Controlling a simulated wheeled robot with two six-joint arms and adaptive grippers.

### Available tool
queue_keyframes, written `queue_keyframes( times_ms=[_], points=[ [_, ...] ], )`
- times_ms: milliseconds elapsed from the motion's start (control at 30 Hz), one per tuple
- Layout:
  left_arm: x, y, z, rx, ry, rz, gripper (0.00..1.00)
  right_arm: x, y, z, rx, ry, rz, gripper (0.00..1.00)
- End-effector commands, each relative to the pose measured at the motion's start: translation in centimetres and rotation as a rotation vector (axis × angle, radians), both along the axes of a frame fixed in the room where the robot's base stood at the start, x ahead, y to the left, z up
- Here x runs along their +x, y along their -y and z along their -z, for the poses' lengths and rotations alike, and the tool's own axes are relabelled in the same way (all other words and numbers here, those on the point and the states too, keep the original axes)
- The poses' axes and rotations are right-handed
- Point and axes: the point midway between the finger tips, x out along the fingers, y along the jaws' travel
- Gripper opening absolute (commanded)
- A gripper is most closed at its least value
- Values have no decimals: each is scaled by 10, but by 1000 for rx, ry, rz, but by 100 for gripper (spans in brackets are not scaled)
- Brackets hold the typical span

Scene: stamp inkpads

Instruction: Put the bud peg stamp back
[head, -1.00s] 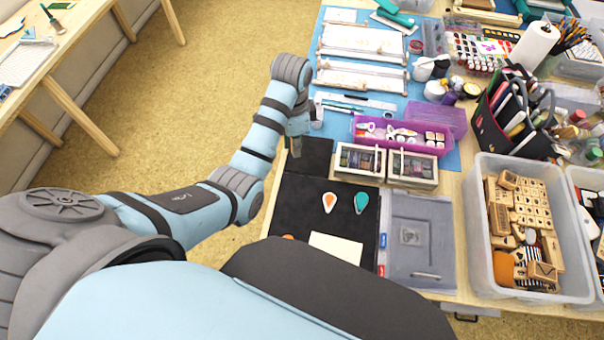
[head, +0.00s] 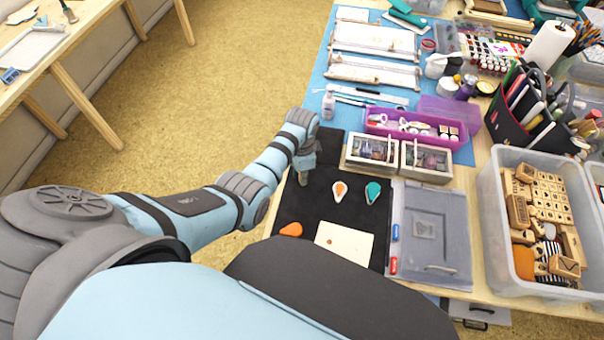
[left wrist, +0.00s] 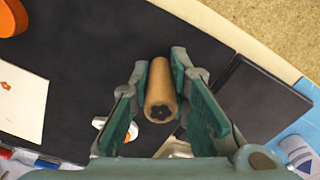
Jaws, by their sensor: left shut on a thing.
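My left gripper (head: 303,170) is over the far left part of the black mat (head: 300,205). In the left wrist view the left gripper (left wrist: 163,105) is shut on a round wooden peg stamp (left wrist: 160,92), whose near end shows a dark flower-like mark. In the head view only a small tan tip shows below the fingers. My right gripper is not in view.
A cream card (head: 344,245) with a small orange mark lies on the mat. A grey lidded case (head: 424,228) is to its right. A clear bin (head: 495,230) of wooden stamps stands at right.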

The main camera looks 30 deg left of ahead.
Motion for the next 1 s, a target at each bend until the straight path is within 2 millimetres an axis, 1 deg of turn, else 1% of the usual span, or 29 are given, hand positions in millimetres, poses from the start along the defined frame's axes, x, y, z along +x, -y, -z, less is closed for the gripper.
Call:
queue_keyframes(
  times_ms=[133, 167, 200, 267, 300, 567, 667, 767, 867, 1000],
  points=[
    [0, 0, 5, 0, 0, 0, 0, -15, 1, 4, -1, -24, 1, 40],
    [0, 0, 6, 0, 0, 0, 18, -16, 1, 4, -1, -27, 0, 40],
    [0, 0, 5, 0, 0, 0, 24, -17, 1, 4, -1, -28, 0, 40],
    [0, 0, 5, 0, 0, 0, 34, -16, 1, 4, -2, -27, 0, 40],
    [0, 0, 5, 0, 0, 0, 37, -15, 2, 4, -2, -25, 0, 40],
    [0, 0, 4, 0, 0, 0, 37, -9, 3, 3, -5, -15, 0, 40],
    [0, 0, -2, 0, 0, 0, 37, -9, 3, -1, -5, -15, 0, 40],
    [0, 0, -17, 1, 1, 0, 37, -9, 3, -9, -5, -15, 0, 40],
    [0, 0, -40, 1, 2, 0, 37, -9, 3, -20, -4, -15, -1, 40],
    [0, 0, -77, 0, 4, 0, 37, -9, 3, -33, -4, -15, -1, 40]
  ],
)
